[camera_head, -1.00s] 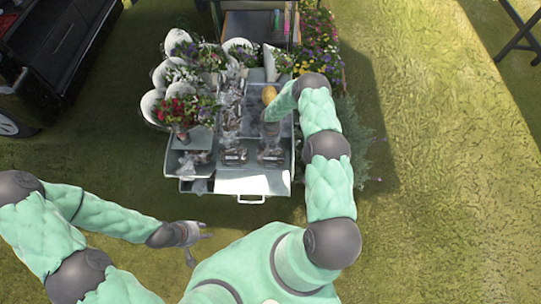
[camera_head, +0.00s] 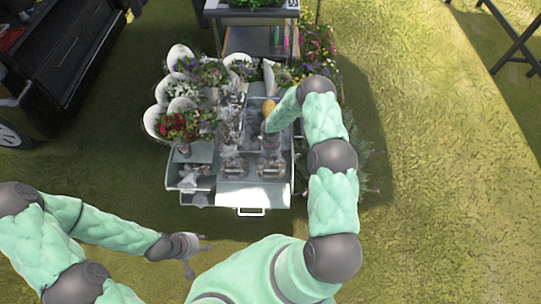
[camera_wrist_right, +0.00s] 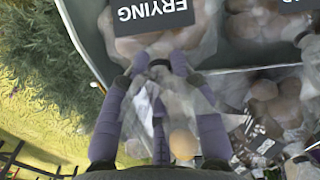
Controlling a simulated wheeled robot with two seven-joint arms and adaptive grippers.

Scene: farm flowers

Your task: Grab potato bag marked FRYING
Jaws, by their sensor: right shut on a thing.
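The potato bag marked FRYING (camera_wrist_right: 150,14) is a clear plastic bag with a dark label, seen upside down at the top of the right wrist view. In the head view, the bag (camera_head: 271,168) stands at the front right of the cart's tray (camera_head: 243,192). My right gripper (camera_wrist_right: 156,72) is shut on the gathered plastic top of this bag. My left gripper (camera_head: 196,257) is open and empty, low in front of the cart.
Another labelled bag (camera_head: 233,166) stands just left. More bags and a yellow potato (camera_head: 268,107) lie behind. Wrapped bouquets (camera_head: 180,125) fill the cart's left side.

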